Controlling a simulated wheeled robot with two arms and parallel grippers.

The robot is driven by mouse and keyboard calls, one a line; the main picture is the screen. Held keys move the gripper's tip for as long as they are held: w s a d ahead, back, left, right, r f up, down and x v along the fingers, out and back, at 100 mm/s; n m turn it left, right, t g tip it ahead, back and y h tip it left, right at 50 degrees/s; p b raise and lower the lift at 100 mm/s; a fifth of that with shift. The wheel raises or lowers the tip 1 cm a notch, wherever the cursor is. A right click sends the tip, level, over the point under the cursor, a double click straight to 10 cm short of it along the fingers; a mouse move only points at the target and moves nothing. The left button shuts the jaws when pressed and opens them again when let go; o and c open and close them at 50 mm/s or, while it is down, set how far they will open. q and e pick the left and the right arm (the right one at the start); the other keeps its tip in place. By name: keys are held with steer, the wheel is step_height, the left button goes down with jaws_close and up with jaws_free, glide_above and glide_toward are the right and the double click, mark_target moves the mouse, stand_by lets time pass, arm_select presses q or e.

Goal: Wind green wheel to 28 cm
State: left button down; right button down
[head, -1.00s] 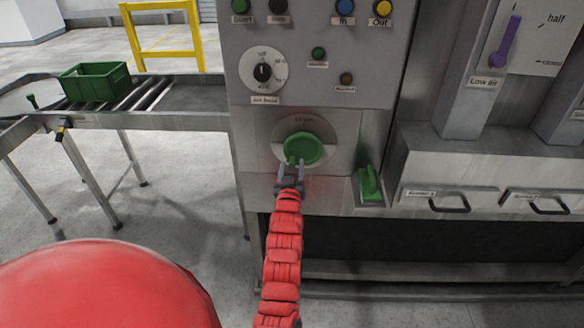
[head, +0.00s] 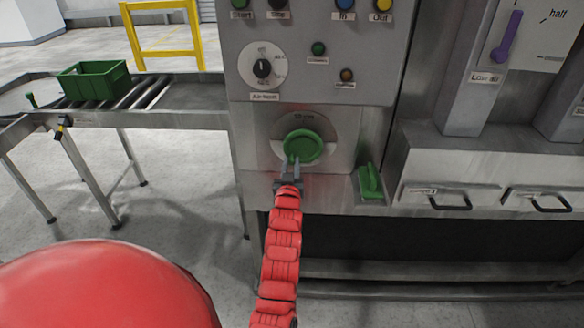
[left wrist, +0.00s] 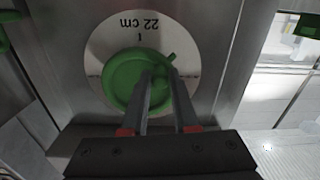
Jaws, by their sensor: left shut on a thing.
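The green wheel (head: 302,146) sits on a pale round dial plate on the grey machine front. In the left wrist view the green wheel (left wrist: 128,72) shows face on, and the dial plate (left wrist: 108,40) above it reads "22 cm", upside down, with a small mark by it. My left gripper (head: 290,168) is at the wheel's lower left edge in the head view. In the left wrist view its fingers (left wrist: 160,90) are shut on the wheel's small green handle, which is partly hidden between them. My right gripper is not in view.
A green lever-like part (head: 370,182) sticks out right of the wheel. Above is a panel with a black knob (head: 262,68) and several buttons. A purple lever (head: 507,38) and drawers with black handles are at right. A green crate (head: 93,80) stands on the roller conveyor at left.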

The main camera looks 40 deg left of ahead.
mark_target(288, 149)
arm_select(q)
steer(key=shift+s+a+r+m+b, duration=0.15)
steer(key=shift+r+m+b, duration=0.15)
steer(key=shift+m+b, duration=0.35)
steer(key=shift+a+r+m+b, duration=0.15)
steer(key=shift+r+m+b, duration=0.25)
steer(key=shift+m, duration=0.55)
steer(key=shift+s+a+r+m+b, duration=0.15)
steer(key=shift+r+m+b, duration=0.35)
steer(key=shift+m, duration=0.7)
steer(key=shift+r+m, duration=0.45)
steer(key=shift+m, duration=0.55)
steer(key=c, duration=0.7)
jaws_free()
steer(key=shift+a, duration=0.1)
steer(key=shift+f, duration=0.1)
steer(key=shift+s, duration=0.1)
